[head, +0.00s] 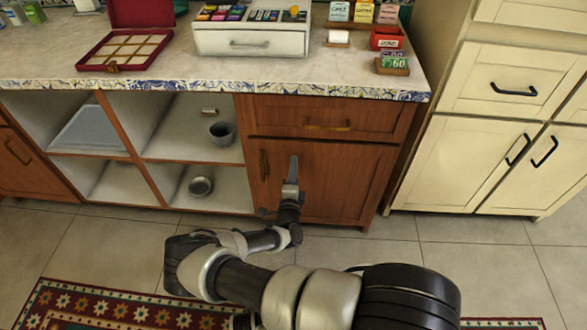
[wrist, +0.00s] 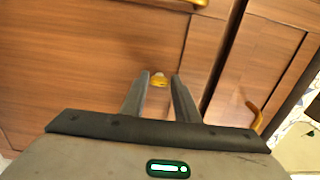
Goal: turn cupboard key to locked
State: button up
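The brown wooden cupboard door (head: 345,185) is shut, under a drawer of the same wood. A small brass piece, which looks like the key (wrist: 158,79), sits on the wood in the wrist view. My gripper (wrist: 160,76) is open, its two fingertips apart with the key showing between or just beyond them. I cannot tell whether either finger touches it. In the head view my gripper (head: 293,160) is in front of the upper part of the door, and the key is hidden there. The key's exact turn is too small to read.
A brass door handle (head: 264,165) is left of my gripper, and a drawer handle (head: 327,126) is above. Open shelves (head: 190,130) with a grey pot (head: 221,132) stand left. Cream cabinets (head: 460,160) stand right. The counter (head: 200,75) overhangs the drawer.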

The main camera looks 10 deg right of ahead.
jog(key=shift+o, duration=1)
jog(key=p+v, duration=0.3)
jog(key=v, duration=1.4)
jog(key=shift+s, duration=0.25)
jog(key=shift+a, duration=0.1)
